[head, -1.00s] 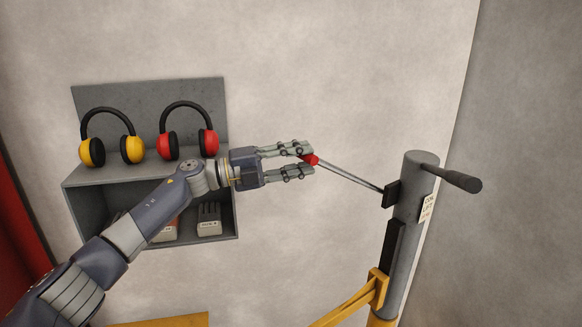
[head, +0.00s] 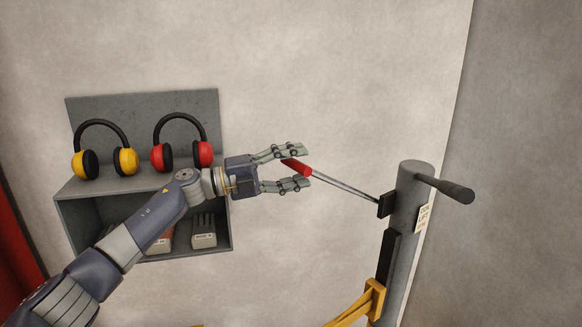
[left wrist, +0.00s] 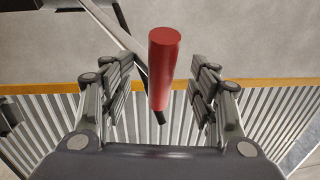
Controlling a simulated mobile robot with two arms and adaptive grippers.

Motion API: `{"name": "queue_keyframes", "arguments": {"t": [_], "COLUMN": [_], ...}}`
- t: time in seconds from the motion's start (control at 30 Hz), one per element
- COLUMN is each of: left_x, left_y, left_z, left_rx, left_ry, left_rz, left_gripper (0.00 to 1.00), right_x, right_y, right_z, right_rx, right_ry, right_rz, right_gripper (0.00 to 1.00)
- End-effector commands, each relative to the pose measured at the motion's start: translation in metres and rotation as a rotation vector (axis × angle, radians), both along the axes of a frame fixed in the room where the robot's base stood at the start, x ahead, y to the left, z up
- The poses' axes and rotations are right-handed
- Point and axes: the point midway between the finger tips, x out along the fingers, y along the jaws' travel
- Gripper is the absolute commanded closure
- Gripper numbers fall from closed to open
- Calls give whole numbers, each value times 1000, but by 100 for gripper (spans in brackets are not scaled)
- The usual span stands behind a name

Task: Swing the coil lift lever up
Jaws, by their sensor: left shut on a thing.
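The coil lift lever is a thin metal rod (head: 345,186) with a red grip (head: 297,167) at its free end. It slopes up to the left from a black pivot block (head: 386,205) on a grey post (head: 408,216). My left gripper (head: 299,167) is at the red grip, with fingers above and below it in the head view. I take it as shut on the grip. In the left wrist view the red grip (left wrist: 160,75) stands between the finger pairs, and finger contact is hard to see. My right gripper is not in view.
A dark bar (head: 445,188) juts from the post top towards the right. A yellow bracket (head: 362,306) is low on the post. A grey wall shelf (head: 92,195) with yellow earmuffs (head: 104,150) and red earmuffs (head: 181,142) is behind my left arm. The wall above the lever is clear.

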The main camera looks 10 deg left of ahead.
Motion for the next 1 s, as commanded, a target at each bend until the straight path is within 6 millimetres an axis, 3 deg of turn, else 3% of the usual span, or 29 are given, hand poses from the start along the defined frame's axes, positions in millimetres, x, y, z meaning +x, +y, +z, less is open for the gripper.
{"name": "queue_keyframes", "arguments": {"t": [0.03, 0.53, 0.73, 1.0], "left_x": [-3, -38, -44, -45], "left_y": [3, 100, 115, 118], "left_z": [13, -8, -12, -12], "left_rx": [-17, -7, -6, -6], "left_ry": [-15, -4, -3, -2], "left_rz": [-3, 5, 3, 4], "left_gripper": [60, 60, 60, 60], "right_x": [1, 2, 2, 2], "right_y": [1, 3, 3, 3], "right_z": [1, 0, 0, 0], "right_rx": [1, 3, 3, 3], "right_ry": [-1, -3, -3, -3], "right_rz": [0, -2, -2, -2], "right_gripper": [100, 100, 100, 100]}}
